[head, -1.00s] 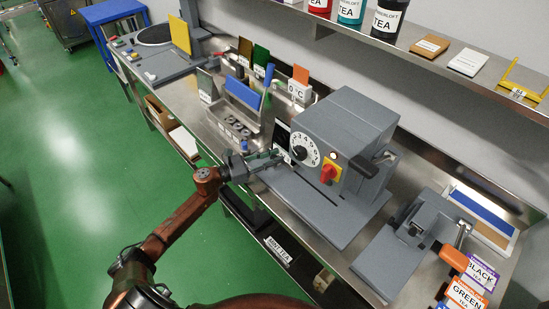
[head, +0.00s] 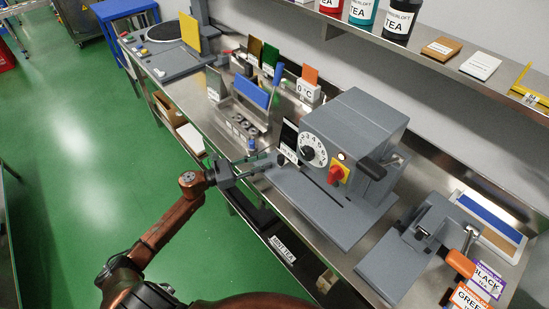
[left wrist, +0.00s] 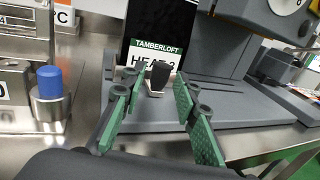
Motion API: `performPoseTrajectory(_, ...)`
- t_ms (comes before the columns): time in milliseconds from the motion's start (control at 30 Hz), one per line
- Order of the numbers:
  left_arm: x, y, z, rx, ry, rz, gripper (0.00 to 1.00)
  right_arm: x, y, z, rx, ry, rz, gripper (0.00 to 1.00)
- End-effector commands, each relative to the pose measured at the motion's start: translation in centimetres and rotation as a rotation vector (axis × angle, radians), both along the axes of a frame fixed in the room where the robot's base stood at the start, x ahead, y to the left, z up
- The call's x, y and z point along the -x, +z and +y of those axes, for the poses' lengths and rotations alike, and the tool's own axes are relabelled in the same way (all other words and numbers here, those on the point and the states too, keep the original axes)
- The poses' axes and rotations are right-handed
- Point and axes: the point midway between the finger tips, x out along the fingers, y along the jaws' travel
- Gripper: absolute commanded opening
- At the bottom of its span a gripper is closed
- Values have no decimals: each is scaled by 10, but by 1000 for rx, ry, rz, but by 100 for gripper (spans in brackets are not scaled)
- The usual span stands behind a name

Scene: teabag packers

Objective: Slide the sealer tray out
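The sealer (head: 365,120) is a grey block machine with a numbered dial and a red knob, on a flat grey base with a dark slot. A small dark upright handle (left wrist: 158,76) stands at the near edge of the grey base (left wrist: 245,112), in front of a black card reading "TAMBERLOFT HEAT". Whether this handle belongs to the tray I cannot tell. My left gripper (head: 262,162) is at the sealer's left end. In the left wrist view its green-padded fingers (left wrist: 158,92) are open, with the handle centred just beyond their tips. My right gripper is not in view.
A metal organiser (head: 243,122) with a blue panel stands left of the sealer; its blue-topped post (left wrist: 49,85) is close left of my gripper. A grey press (head: 415,245) stands to the right. Free floor (head: 80,170) lies left of the bench.

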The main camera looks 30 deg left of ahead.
Motion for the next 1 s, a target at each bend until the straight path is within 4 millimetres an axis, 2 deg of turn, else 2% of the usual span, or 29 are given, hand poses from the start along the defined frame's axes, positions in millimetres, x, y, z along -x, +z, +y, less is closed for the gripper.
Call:
performPoseTrajectory(100, 18, 0, 14, -1, 2, 1, 28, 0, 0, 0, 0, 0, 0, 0)
performPoseTrajectory(300, 35, 0, 28, 0, 2, 0, 28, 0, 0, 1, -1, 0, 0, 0)
performPoseTrajectory(1000, 38, 0, 30, -1, 1, -1, 28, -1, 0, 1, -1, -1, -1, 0)
